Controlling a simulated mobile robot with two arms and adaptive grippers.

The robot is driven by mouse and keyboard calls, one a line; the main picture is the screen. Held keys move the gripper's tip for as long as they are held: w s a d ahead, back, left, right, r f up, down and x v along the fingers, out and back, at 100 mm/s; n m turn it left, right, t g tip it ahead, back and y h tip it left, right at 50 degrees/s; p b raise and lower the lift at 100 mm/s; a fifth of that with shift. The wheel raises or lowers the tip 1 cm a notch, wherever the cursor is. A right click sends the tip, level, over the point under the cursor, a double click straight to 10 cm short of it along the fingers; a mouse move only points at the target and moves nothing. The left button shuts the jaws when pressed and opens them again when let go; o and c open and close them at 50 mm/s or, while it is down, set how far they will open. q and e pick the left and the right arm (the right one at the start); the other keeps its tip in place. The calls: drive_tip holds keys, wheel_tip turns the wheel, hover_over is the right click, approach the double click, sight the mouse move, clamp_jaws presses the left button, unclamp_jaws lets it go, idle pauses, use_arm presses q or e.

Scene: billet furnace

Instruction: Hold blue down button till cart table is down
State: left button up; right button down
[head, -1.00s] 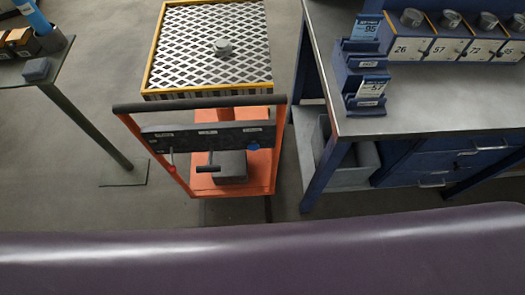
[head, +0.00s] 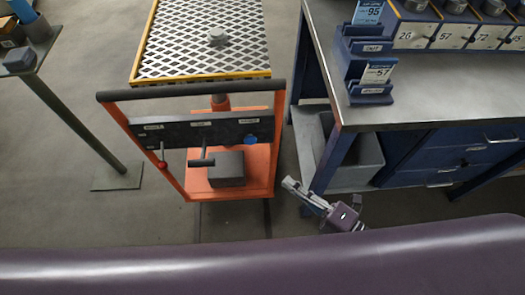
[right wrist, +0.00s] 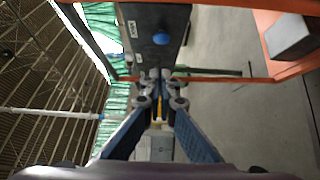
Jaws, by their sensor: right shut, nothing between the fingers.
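The orange cart's panel (head: 190,132) carries a blue button (head: 251,139) at its right end. The cart table (head: 150,78), a mesh top with a yellow rim, stands raised on a post above the orange base. My right gripper (head: 288,184) is right of the cart and below the button, apart from it in the head view. In the right wrist view my gripper (right wrist: 160,75) is shut and empty, pointing toward the panel, with the blue button (right wrist: 161,38) above its fingertips. My left gripper is not in view.
A small grey knob (head: 217,36) sits on the mesh top. A red-tipped lever (head: 161,164) hangs at left. A blue workbench (head: 420,108) stands close right of my gripper; a small table (head: 42,60) is at left.

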drive_tip(key=shift+w, duration=0.15)
drive_tip(key=b, duration=0.3)
approach(252, 143)
drive_tip(key=x, duration=0.5)
drive_tip(key=shift+s+a, duration=0.3)
drive_tip(key=shift+a, duration=0.1)
drive_tip(key=shift+w+r, duration=0.1)
drive_tip(key=shift+w, duration=0.45)
drive_tip(key=shift+w, duration=0.1)
